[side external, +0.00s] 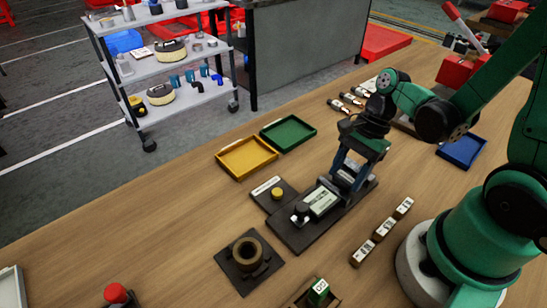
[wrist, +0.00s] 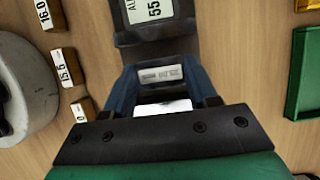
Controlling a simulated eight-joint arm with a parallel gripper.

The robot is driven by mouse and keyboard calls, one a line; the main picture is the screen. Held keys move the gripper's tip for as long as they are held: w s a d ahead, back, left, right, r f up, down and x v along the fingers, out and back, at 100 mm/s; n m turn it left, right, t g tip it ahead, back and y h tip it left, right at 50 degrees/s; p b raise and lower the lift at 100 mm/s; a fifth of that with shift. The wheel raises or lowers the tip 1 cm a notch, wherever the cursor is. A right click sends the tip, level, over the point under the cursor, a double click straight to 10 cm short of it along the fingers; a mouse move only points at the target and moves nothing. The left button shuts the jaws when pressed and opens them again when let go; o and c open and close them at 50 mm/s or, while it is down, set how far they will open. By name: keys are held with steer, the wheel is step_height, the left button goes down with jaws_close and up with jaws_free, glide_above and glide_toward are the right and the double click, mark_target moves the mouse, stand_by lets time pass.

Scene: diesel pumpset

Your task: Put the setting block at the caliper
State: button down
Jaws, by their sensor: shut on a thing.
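My gripper (side external: 347,180) points down over the far right end of a dark base plate. In the wrist view its blue fingers (wrist: 163,85) are shut on a pale metal block with small markings, which I take as the setting block (wrist: 160,74). Fingers and shadow hide part of it, and I cannot tell whether it touches the plate. The caliper (side external: 318,202), with a pale display, lies on the plate just beside the gripper. Its display (wrist: 152,10) also shows at the top of the wrist view.
Three labelled blocks (side external: 383,227) stand in a row right of the plate. A yellow tray (side external: 247,158), a green tray (side external: 288,133), a small yellow-knobbed pad (side external: 276,194) and a round brown fitting (side external: 248,252) are nearby.

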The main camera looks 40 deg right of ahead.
steer(key=shift+c, duration=0.8)
jaws_free()
steer(key=shift+r, duration=3.55)
